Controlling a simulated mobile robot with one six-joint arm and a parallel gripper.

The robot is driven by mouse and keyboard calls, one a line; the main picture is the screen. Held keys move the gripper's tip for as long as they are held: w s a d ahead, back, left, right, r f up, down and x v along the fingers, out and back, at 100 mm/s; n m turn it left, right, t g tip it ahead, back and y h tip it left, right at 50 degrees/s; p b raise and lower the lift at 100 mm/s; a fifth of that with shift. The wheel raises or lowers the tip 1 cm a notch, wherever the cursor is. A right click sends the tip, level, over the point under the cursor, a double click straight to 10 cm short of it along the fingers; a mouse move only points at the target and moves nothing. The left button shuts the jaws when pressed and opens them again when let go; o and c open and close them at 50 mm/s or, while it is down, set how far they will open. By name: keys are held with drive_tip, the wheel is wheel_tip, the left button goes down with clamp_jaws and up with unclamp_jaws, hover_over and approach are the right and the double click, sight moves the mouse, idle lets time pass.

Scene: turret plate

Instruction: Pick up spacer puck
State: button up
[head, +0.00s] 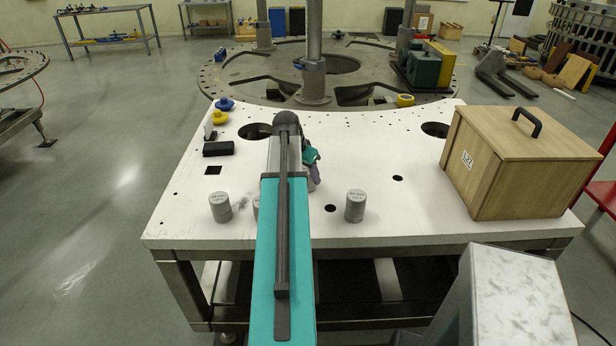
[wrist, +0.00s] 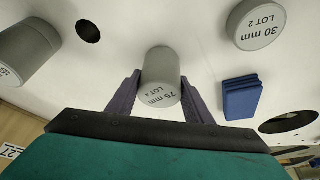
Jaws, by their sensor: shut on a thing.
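A grey cylindrical spacer puck (wrist: 160,74) marked "75 mm LOT 4" stands between the two purple fingers of my gripper (wrist: 158,82) in the wrist view. The fingers are shut on its sides. In the head view my gripper (head: 312,165) is over the white plate, and my arm hides most of it and the held puck. Another grey puck (wrist: 258,25) marked "30 mm LOT 2" is at the upper right of the wrist view. A further puck (wrist: 26,50) is at its left edge. The head view shows pucks (head: 220,207) and (head: 355,205) near the front edge.
The white plate (head: 285,232) has several holes. A blue block (wrist: 241,98) lies to the right of the held puck in the wrist view. A wooden box (head: 520,165) with a black handle stands at the plate's right. A black block (head: 218,149) and yellow and blue knobs lie at the left.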

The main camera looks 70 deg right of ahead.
drive_tip(key=shift+r+b, duration=0.65)
drive_tip(key=shift+r, duration=0.65)
drive_tip(key=shift+a+r, duration=0.15)
drive_tip(key=shift+r, duration=0.1)
drive_tip(key=s+a+r+b, duration=0.1)
drive_tip(key=a+b, duration=0.7)
drive_tip(key=a, duration=0.7)
drive_tip(key=shift+s+a+r, duration=0.15)
drive_tip(key=shift+s+a, duration=0.1)
drive_tip(key=shift+s, duration=0.05)
drive_tip(key=shift+a+r, duration=0.1)
drive_tip(key=shift+s, duration=0.15)
